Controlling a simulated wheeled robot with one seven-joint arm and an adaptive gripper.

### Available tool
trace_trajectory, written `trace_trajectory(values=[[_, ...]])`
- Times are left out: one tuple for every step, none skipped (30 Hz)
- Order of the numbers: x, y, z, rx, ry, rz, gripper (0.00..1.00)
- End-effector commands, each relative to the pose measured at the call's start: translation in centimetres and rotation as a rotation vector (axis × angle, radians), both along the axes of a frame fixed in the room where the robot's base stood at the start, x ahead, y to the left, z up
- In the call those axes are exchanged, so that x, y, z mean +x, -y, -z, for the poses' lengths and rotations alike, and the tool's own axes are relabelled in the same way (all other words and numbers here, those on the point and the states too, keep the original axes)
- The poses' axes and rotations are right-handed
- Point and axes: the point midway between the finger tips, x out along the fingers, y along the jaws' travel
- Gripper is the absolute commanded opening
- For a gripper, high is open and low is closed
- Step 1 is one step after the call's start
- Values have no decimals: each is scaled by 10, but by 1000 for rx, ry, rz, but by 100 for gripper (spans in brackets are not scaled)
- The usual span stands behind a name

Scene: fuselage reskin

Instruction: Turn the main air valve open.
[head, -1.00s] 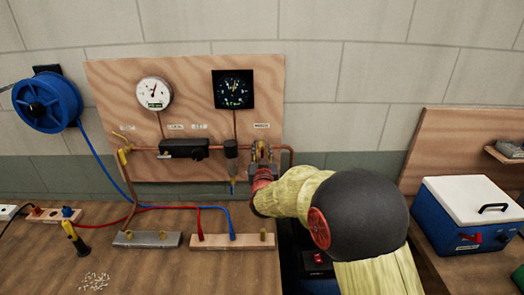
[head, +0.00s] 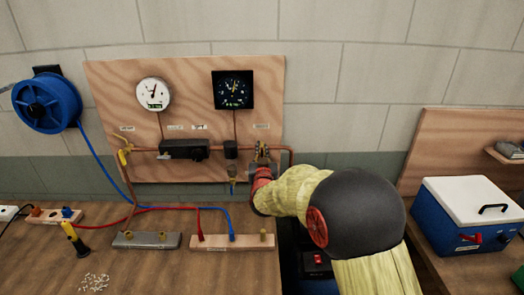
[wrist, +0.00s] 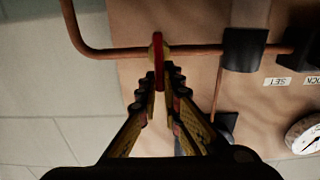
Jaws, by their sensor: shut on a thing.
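The main air valve (wrist: 155,48) sits on the copper pipe near its bend, with a yellow body and a narrow red handle (wrist: 159,62). In the wrist view the handle lies across the pipe's line. My gripper (wrist: 160,82) is shut on the handle, its black and yellow fingers on either side. In the head view my gripper (head: 262,153) is at the right end of the board's pipe and hides most of the valve. The handle's exact angle cannot be read there.
The wooden board (head: 110,90) carries a white gauge (head: 153,94), a black dial (head: 233,89) and a black regulator block (head: 184,149). A yellow-handled valve (head: 123,152) is at the left. Hoses cross the bench (head: 180,270) below. A blue cooler (head: 468,218) stands at the right.

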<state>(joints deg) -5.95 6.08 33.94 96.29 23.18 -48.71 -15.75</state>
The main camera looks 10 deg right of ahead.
Motion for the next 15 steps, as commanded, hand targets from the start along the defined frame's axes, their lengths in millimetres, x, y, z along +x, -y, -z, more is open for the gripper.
trace_trajectory(values=[[0, 0, 0, 0, 0, 0, 0], [0, 0, 0, 0, 0, 0, 0], [0, 0, 0, 0, 0, 0, 0], [0, 0, 0, 0, 0, 0, 0], [0, 0, 0, 0, 0, 0, 0], [0, 0, 0, 0, 0, 0, 0], [0, 0, 0, -1, 0, 0, 0], [0, 0, 0, -2, 0, 0, 0], [0, 0, 0, -5, -1, 0, 0], [0, 0, 0, -9, -2, 0, 0], [0, -1, 0, -13, -3, 0, 0], [0, -1, 0, -22, -4, 0, 0], [0, -1, 0, -28, -6, 0, 0], [0, -1, 0, -38, -8, 0, 0], [0, -2, 0, -54, -11, -1, 0]])
